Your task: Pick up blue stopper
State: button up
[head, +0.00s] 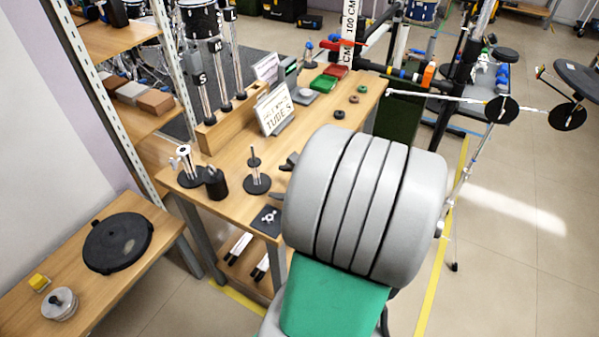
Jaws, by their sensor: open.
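I cannot pick out a blue stopper with certainty. A small blue item (309,44) stands at the far end of the wooden bench (228,150), too small to identify. Small round pieces lie on the bench's right side: a dark one (339,114), a brownish one (354,99) and a greenish one (362,88). My gripper (288,162) shows only as dark finger parts at the left edge of my big grey arm link, over the bench. It is open, and I see nothing between its fingers. My arm hides the bench's near right part.
A black stand with a rod (256,178), a black cup (215,184) and a dark pad (268,218) are near the gripper.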

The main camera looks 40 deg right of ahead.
jog(key=s+d+m+t+h, duration=0.1)
jog(key=d+m, duration=0.2)
jog(key=s+d+m+t+h+b, duration=0.1)
jog(key=d+m, duration=0.2)
jog(key=s+d+m+h, duration=0.1)
jog(key=d+m, duration=0.1)
jog(key=m, duration=0.1)
jog(key=shift+s+d+t, duration=0.25)
jog(key=shift+d+t, duration=0.15)
jog(key=shift+w+d+m+b, duration=0.15)
jog(key=shift+d+m+b, duration=0.15)
jog(key=shift+m, duration=0.2)
jog(key=b+x, duration=0.1)
jog(key=x, duration=0.6)
grip_shut()
